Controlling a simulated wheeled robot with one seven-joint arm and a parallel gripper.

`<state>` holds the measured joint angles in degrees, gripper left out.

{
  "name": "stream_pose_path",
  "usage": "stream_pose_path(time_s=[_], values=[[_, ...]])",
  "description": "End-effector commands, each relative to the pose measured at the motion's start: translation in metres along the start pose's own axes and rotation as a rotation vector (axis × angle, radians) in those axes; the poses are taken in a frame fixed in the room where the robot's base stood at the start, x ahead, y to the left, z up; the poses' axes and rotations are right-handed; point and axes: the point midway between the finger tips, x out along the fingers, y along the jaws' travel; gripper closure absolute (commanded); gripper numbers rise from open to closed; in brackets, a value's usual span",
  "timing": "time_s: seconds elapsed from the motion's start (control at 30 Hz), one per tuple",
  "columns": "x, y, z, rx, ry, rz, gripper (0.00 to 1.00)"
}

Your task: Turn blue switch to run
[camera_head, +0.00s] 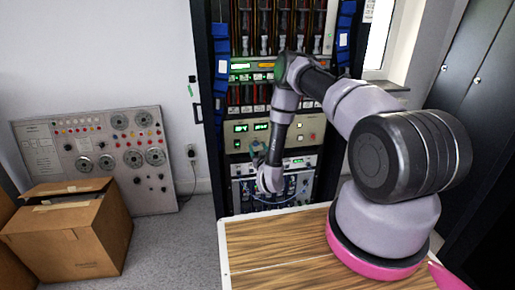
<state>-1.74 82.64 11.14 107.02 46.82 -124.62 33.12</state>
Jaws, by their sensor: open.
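My gripper (258,148) is at the end of my arm, in front of the lower part of the equipment rack (212,130). It is small and partly covered by my own wrist, and it is open with nothing seen in it. A beige panel with green displays (241,128) is just above and behind it. A grey panel with knobs and cables (245,188) is below. I cannot pick out the blue switch or its run mark; it is too small or hidden behind my arm. I cannot tell whether my gripper touches a panel.
A wooden tabletop (270,250) carries my arm's base. A grey control panel with dials (95,150) leans on the wall at left, behind an open cardboard box (70,235). Dark cabinets (470,90) stand at right.

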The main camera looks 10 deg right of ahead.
Motion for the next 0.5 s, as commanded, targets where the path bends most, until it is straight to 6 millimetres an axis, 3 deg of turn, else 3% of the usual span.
stream_pose_path(time_s=[0.13,0.4,0.43,0.5], values=[[0.0102,-0.0009,-0.0007,0.000,0.001,-0.001,0.35],[0.0121,-0.0003,-0.0005,0.000,0.000,0.000,0.35],[0.0121,-0.0004,-0.0005,0.000,0.000,0.000,0.39],[0.0120,-0.0004,-0.0005,0.000,0.000,0.000,0.66]])
